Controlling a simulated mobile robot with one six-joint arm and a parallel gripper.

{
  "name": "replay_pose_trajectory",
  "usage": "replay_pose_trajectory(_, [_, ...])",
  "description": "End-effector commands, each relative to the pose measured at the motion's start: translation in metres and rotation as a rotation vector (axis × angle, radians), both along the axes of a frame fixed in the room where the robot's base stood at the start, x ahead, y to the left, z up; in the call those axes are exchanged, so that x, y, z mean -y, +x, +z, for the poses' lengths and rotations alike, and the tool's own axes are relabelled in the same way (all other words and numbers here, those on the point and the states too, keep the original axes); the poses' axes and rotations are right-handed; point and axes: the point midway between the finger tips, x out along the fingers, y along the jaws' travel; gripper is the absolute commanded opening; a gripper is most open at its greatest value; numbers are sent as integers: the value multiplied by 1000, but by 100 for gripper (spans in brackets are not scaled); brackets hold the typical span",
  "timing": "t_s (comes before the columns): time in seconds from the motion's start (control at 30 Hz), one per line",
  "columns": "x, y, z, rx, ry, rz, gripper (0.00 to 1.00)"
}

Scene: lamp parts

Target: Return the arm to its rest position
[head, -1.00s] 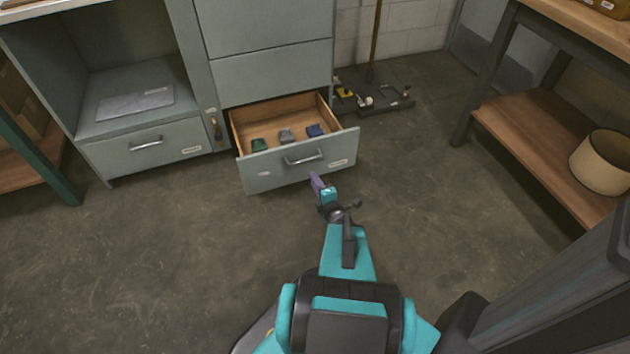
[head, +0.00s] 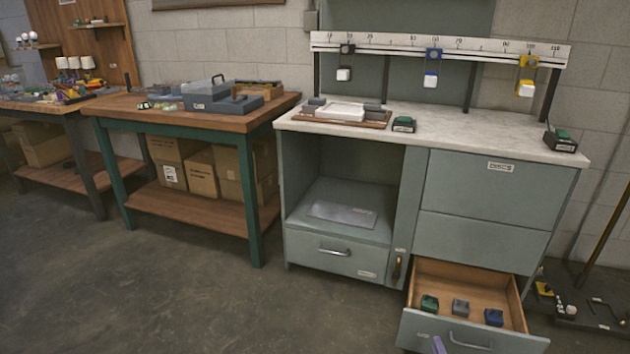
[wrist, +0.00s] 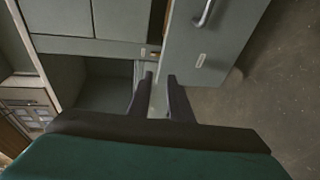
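My gripper (wrist: 160,78) shows in the wrist view with its two dark fingers apart and nothing visible between them. Behind the fingers is the grey cabinet, with a drawer front and its handle (wrist: 205,12) at the top right. In the head view only a small purple tip (head: 438,345) of my arm shows at the bottom edge, in front of the open drawer (head: 420,325). The rest of the arm is outside that view.
The drawer stands pulled out, holding a green block (head: 429,304), a grey block (head: 460,307) and a blue block (head: 493,317). A marble counter (head: 470,137) tops the cabinet. A green-legged workbench (head: 190,121) stands left. Floor at the lower left is clear.

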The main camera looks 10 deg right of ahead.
Motion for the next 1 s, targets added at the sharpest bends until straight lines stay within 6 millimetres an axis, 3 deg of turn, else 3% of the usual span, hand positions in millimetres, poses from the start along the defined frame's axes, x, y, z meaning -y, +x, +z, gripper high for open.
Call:
replay_pose_trajectory(0.03, [-15,9,16,2,2,27,18])
replay_pose_trajectory(0.2, [-55,32,38,-5,18,87,18])
replay_pose_trajectory(0.5, [-117,58,58,-88,97,123,18])
replay_pose_trajectory(0.77, [-165,64,61,-219,220,87,18])
replay_pose_trajectory(1.0, [-208,49,54,-391,371,-7,18])
